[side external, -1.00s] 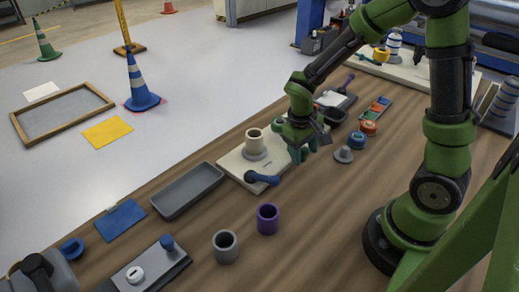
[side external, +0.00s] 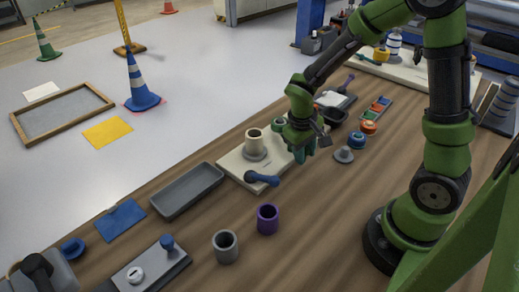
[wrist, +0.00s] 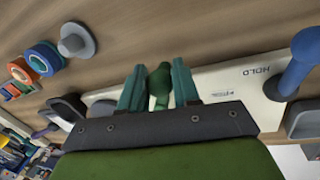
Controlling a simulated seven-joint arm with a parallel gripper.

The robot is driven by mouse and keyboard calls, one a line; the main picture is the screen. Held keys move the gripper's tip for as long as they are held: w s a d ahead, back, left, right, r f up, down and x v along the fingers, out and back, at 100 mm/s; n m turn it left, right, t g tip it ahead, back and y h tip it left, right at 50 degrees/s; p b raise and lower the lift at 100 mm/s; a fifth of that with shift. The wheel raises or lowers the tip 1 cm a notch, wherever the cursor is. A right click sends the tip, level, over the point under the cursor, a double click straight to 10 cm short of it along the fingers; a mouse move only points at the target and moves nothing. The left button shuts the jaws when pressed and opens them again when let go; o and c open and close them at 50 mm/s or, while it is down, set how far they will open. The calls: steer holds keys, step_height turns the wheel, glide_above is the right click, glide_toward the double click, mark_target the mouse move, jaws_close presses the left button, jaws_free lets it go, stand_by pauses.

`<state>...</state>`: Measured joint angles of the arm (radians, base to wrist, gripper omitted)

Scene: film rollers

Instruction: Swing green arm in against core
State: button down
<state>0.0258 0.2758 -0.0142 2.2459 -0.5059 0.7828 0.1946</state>
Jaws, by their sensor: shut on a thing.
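The cream core (side external: 254,140) stands upright on a grey round base on a cream board (side external: 232,164). The board also shows in the wrist view (wrist: 222,84), lettered HOLD. A blue arm (side external: 262,178) with a rounded end lies at the board's near edge; it is large at the right of the wrist view (wrist: 296,66). My gripper (side external: 306,153) is low at the board's right end, to the right of the core and apart from it. In the wrist view its teal fingers stand either side of the green arm's knob (wrist: 160,80) and grip it. The rest of the green arm and the core are hidden there.
A grey cone-shaped piece (side external: 343,155) and a blue ring (side external: 357,140) stand right of my gripper. A grey tray (side external: 187,190) lies left of the board. Purple (side external: 267,219) and grey (side external: 226,246) cups stand in front. The table's right front is clear.

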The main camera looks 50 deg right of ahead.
steer(key=shift+d, duration=0.1)
steer(key=shift+s+d+r+n+t, duration=0.15)
steer(key=shift+d+n, duration=0.3)
steer(key=shift+n, duration=0.35)
steer(key=shift+s+d+f+n+t, duration=0.1)
steer(key=shift+d+n+t, duration=0.1)
steer(key=shift+d+n, duration=0.45)
steer(key=shift+s+d+r+n+t, duration=0.15)
steer(key=shift+d+n, duration=0.1)
steer(key=shift+n, duration=0.7)
steer(key=shift+w+d+f+n+t, duration=0.15)
steer(key=shift+d+n, duration=0.45)
steer(key=shift+n, duration=0.4)
steer(key=shift+w+d+r+n+t, duration=0.15)
steer(key=shift+d+n, duration=0.4)
steer(key=shift+n, duration=0.45)
steer(key=shift+d+f, duration=0.1)
steer(key=shift+d, duration=0.05)
steer(key=c, duration=0.8)
jaws_free()
steer(key=shift+c, duration=0.2)
steer(key=v, duration=1.6)
steer(key=shift+d+r, duration=0.15)
steer(key=shift+r, duration=0.3)
